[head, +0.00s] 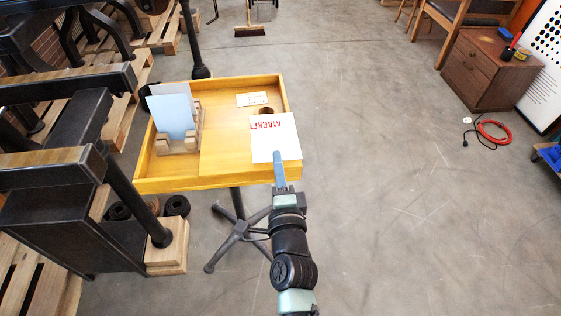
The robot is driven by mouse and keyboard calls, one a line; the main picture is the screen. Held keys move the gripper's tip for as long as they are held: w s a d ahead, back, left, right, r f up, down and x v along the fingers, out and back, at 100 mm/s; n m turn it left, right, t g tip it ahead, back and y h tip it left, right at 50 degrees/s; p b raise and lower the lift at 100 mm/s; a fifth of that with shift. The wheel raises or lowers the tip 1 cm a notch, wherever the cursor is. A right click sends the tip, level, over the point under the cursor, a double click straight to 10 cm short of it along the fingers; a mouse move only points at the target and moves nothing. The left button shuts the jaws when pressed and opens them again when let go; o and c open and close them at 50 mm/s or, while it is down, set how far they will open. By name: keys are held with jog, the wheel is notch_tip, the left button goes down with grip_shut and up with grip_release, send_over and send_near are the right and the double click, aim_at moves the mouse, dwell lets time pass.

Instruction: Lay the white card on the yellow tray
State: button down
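A white card (275,141) with red lettering is at the tip of my gripper (279,157), which looks shut on its near edge. The card is over the right front part of the yellow tray (222,150), and its right side reaches past the tray's right rim. The height of the card above the tray is hard to tell. The tray is shallow, with raised walls, on a dark pedestal stand.
A wooden rack (180,141) holding pale cards stands in the tray's left part. A small lettered card (251,99) and a brown round thing (266,111) are behind the white card. A black press (75,160) stands close at left. The floor (420,180) at right is mostly clear.

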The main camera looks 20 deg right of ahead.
notch_tip(320, 180, down, 7)
jog(key=b, duration=0.6)
jog(key=shift+b, duration=0.35)
jog(key=c, duration=0.9)
grip_release()
jog(key=shift+f, duration=0.2)
jog(key=shift+s, duration=0.1)
jog(key=shift+v, duration=2.2)
